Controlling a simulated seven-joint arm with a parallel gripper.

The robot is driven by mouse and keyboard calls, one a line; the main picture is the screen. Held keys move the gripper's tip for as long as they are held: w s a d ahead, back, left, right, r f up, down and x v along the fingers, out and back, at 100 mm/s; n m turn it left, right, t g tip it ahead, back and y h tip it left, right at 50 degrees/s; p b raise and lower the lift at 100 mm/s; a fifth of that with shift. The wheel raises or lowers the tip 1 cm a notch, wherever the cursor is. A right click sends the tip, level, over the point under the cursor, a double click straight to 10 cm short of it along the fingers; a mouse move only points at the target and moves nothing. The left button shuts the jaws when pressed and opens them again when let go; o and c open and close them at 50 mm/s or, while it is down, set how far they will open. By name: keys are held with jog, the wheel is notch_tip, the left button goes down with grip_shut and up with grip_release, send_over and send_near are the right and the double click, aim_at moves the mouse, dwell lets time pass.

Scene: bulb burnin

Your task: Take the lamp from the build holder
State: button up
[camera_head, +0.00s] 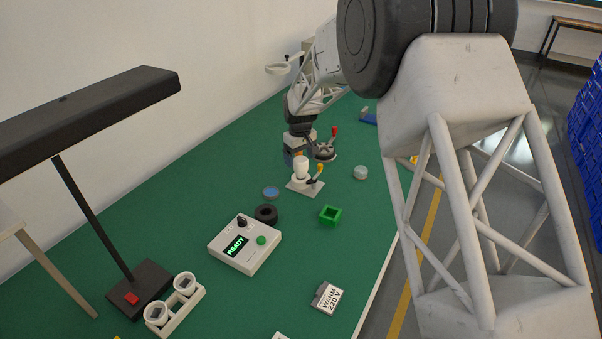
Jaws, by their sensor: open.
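A white lamp (301,168) stands upright on a small pale plate, which looks like the build holder (296,187). A black part with a yellow-orange tip (318,173) stands at the lamp's right side. My gripper (294,156) points down just behind and above the lamp, close to its top. It is open, with nothing seen in it. The fingers are small and partly hidden behind the lamp, so I cannot tell whether they touch it or stand around it.
A dark round fixture with a red-knobbed lever (334,132) stands right behind the holder. A black desk light (90,110) overhangs the left. Green table around is mostly free.

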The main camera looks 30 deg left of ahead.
aim_at(301, 166)
jog(key=shift+d+f, duration=0.1)
jog(key=shift+f, duration=2.25)
jog(key=shift+c, duration=0.5)
jog(key=c, duration=0.9)
jog(key=shift+r, duration=0.1)
jog(key=shift+r, duration=1.7)
jog(key=s+d+r, duration=0.1)
jog(key=s+d, duration=0.9)
jog(key=s, duration=0.2)
jog(key=shift+d+r, duration=0.2)
jog(key=shift+d, duration=0.05)
